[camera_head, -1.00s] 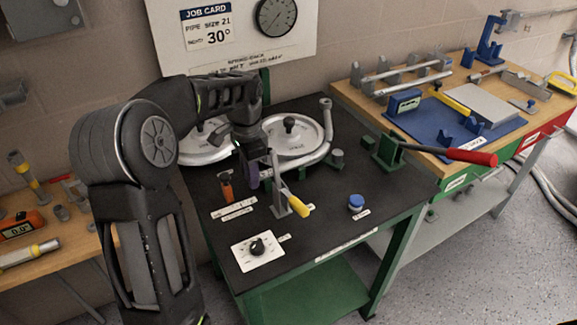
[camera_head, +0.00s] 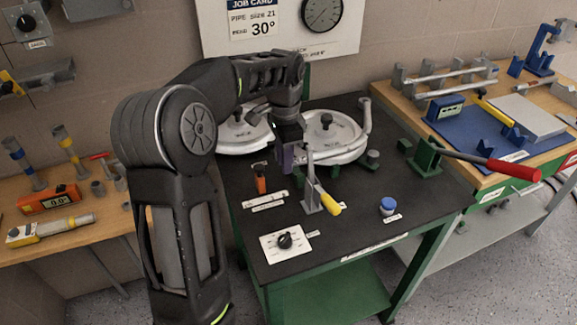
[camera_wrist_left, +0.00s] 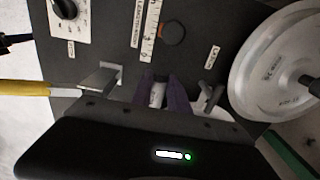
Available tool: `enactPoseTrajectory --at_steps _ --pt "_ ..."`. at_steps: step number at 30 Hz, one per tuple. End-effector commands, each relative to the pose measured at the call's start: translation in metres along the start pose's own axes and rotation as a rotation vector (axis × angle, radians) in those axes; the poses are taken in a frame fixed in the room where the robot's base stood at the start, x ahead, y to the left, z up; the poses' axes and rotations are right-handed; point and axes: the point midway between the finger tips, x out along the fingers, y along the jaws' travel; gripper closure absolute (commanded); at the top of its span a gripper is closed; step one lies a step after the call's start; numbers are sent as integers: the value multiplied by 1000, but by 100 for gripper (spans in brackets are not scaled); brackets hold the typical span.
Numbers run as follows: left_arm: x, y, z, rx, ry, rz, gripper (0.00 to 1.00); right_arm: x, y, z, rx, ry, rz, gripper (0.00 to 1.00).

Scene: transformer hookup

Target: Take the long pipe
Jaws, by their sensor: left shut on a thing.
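A grey bent pipe (camera_head: 366,131) lies on the black bench, curving round the white right-hand wheel (camera_head: 325,140). My left gripper (camera_head: 288,160), with purple fingers, is at the pipe's near left end, beside the yellow-handled clamp (camera_head: 322,198). In the wrist view its fingers (camera_wrist_left: 160,92) are shut on a light piece, which looks like the pipe; my gripper body hides most of it. Long straight grey pipes (camera_head: 450,75) lie on a rack on the right table. My right gripper is not in view.
A wooden table (camera_head: 100,215) with tools stands left.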

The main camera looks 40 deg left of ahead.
Motion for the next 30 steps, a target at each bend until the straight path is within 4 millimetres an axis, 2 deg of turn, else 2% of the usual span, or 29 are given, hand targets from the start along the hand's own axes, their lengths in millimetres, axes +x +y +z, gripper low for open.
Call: enactPoseTrajectory --at_steps 3,10,15,30 --pt "-26 -1 -2 1 7 -6 100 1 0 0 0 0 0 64" --pt "-66 -1 -1 1 4 -3 100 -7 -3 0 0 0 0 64" --pt "-73 -1 -1 1 3 -2 100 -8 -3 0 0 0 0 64" --pt "-72 -1 -1 1 3 -2 100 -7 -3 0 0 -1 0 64"
